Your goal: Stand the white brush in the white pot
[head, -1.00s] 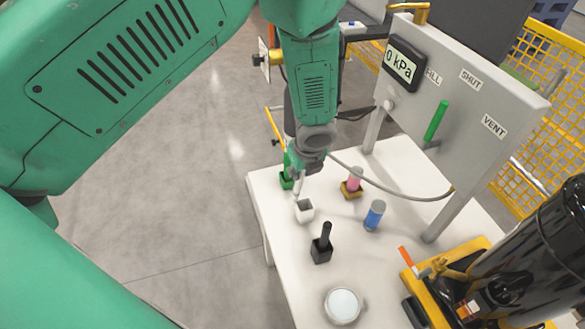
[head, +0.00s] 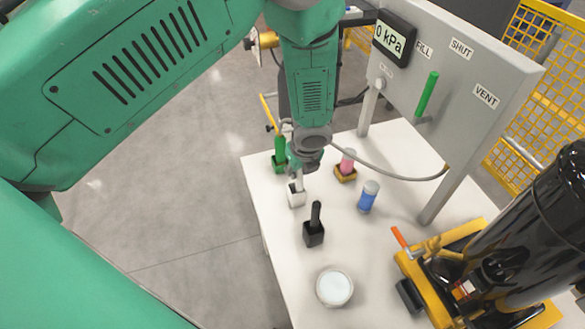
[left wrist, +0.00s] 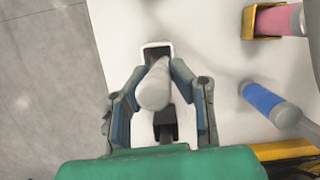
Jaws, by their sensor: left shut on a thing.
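My left gripper (head: 298,168) is shut on the white brush (left wrist: 154,88), with a finger on each side of it in the left wrist view. In the head view the white brush (head: 298,183) is roughly upright, directly over the white pot (head: 296,198). Its lower end meets the pot's mouth; how deep it sits inside cannot be told. The square white pot (left wrist: 150,46) also shows in the left wrist view, partly hidden behind the brush.
A green pot (head: 279,165) with a green brush stands behind the white pot. A pink brush (head: 347,160) in a yellow pot, a blue cylinder (head: 367,197), a black brush (head: 315,215) in a black pot and a round dish (head: 334,288) share the white table. A grey panel (head: 450,80) stands at right.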

